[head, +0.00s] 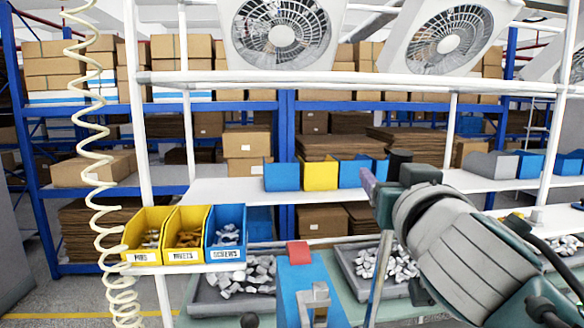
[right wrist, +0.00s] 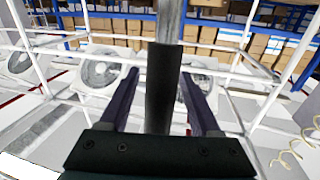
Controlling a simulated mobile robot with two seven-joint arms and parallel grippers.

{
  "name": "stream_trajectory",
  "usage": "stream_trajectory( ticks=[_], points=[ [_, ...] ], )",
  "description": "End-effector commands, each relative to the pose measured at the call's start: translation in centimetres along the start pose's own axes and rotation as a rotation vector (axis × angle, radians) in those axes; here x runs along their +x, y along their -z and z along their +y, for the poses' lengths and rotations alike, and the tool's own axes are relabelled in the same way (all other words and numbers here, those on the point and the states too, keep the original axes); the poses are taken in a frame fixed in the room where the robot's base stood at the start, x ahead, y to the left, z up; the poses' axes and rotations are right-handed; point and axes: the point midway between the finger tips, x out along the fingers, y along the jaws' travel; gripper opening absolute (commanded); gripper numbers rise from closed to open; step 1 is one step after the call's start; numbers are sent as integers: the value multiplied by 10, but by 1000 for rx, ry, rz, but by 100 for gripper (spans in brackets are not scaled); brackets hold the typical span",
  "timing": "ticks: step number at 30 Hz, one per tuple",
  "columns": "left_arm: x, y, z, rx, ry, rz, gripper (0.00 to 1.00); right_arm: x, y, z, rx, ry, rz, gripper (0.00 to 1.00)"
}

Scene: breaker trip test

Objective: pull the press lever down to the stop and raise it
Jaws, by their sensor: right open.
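The press lever is a steel bar (head: 376,278) with a black grip (head: 399,160), standing nearly upright at the right of the blue press (head: 298,275). The press has a red block on top and a grey metal bracket in front. My right gripper (head: 374,188) is up at the grip, with its purple fingers partly hidden by the wrist. In the right wrist view, the black grip (right wrist: 164,90) stands between the two open fingers, with a gap visible on each side. My left gripper is not in view.
Yellow and blue bins (head: 183,240) stand at the left. Grey trays (head: 238,290) of metal parts flank the press. A coiled cream hose (head: 90,170) hangs at the left. A white shelf (head: 220,190) and fans are behind.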

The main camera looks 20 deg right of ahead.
Motion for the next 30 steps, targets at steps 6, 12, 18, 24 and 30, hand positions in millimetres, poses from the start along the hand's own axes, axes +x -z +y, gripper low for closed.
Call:
stream_trajectory(
  ticks=[6, 12, 18, 24, 30],
  points=[
    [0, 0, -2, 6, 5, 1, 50, 0, 0, 0, 0, 0, 1, 64],
    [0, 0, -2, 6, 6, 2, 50, 0, 0, 0, 0, 0, 0, 44],
    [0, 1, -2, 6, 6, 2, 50, 0, 0, 0, 0, 0, 0, 22],
    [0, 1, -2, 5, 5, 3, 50, 0, 0, 0, 0, 0, 0, 0],
    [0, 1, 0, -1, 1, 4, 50, 0, 0, 0, 0, 0, 0, 0]
  ],
)
